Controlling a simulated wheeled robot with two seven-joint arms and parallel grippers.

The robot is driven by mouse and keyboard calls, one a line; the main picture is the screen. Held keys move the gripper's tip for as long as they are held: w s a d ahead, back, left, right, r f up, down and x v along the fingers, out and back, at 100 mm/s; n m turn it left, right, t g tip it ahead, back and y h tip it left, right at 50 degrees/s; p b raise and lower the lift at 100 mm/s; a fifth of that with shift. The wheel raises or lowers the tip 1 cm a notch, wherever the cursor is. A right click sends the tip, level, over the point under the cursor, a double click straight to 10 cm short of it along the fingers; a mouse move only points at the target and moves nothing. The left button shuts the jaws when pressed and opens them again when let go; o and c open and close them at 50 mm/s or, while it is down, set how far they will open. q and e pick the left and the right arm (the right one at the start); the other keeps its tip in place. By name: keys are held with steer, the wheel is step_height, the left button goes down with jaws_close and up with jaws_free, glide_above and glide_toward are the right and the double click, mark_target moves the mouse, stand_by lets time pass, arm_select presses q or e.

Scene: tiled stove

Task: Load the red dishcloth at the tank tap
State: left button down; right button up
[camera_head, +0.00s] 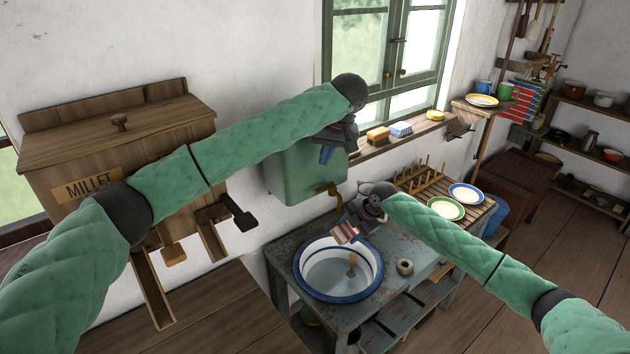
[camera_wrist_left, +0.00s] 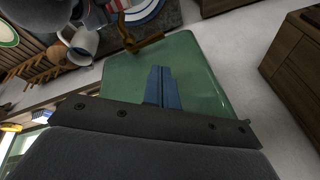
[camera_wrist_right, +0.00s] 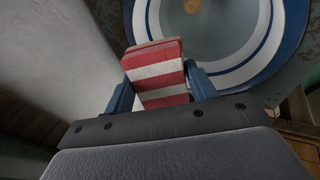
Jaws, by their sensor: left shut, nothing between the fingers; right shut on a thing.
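The red dishcloth (camera_head: 345,232), red with white stripes and folded, is held in my right gripper (camera_head: 352,222), which is shut on it above the rear rim of the basin. It also shows between the blue fingers in the right wrist view (camera_wrist_right: 158,75). The green tank (camera_head: 300,176) hangs on the wall, with its brass tap (camera_head: 330,188) low at its front, above the basin. My left gripper (camera_head: 327,154) is shut and empty, at the tank's upper front. In the left wrist view its closed blue fingers (camera_wrist_left: 161,88) are over the green tank. The tap (camera_wrist_left: 138,38) also shows there.
A white basin (camera_head: 312,285) with blue rims stands on the worn blue washstand (camera_head: 400,268). It holds a wooden-handled thing. A dish rack (camera_head: 432,181) with plates (camera_head: 445,208) stands to the right. A millet bin (camera_head: 110,140) is at left, and the windowsill holds brushes.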

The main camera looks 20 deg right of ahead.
mark_target(319, 189)
arm_select(q)
steer(key=w+f+n, duration=0.1)
steer(key=f+n, duration=0.1)
steer(key=f, duration=0.1)
steer(key=w+a+f+n, duration=0.1)
steer(key=f+n, duration=0.2)
steer(key=w+f+n, duration=0.1)
steer(key=f+n, duration=0.2)
steer(key=shift+w+a+f, duration=0.1)
steer(key=shift+a+f, duration=0.05)
steer(key=shift+a, duration=0.25)
stand_by(0.4)
steer(key=shift+s+d, duration=0.4)
steer(key=shift+s, duration=0.35)
steer(key=v, duration=0.9)
steer(key=shift+d+r, duration=0.35)
steer(key=shift+d, duration=0.1)
